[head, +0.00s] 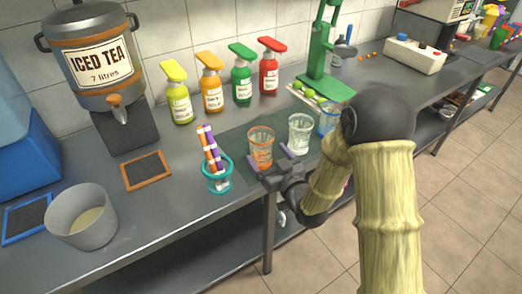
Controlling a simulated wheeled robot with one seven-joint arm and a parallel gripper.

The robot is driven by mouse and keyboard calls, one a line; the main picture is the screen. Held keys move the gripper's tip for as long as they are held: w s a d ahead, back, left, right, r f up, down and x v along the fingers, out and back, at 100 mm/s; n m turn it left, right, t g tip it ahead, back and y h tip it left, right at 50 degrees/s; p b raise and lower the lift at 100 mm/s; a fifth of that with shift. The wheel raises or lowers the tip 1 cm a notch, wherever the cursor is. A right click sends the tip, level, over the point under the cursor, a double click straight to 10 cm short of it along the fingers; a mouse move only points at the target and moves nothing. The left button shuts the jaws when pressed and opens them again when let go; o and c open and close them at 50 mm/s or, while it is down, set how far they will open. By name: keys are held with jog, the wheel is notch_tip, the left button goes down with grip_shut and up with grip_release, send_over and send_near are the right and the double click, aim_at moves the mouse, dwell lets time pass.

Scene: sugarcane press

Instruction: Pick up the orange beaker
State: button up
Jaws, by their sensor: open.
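The orange beaker (261,151) is a clear cup with an orange tint and rim. It stands upright on a dark mat on the metal counter, near its front edge. My gripper (268,166) is open at the counter's front edge, with its fingers low beside the beaker, one to each side in the picture. I cannot tell whether the fingers touch it. The beaker's lower part is partly hidden by the gripper.
A clear beaker (299,134) and a blue beaker (328,119) stand to the right, the blue one partly behind my arm. A teal holder (217,181) with striped straws is close on the left. Spray bottles (211,84) and a green press (322,60) stand behind.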

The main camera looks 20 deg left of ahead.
aim_at(256, 139)
jog(key=shift+p+x, duration=0.3)
jog(key=shift+x, duration=2.35)
jog(key=shift+d, duration=0.1)
jog(key=c, duration=1.1)
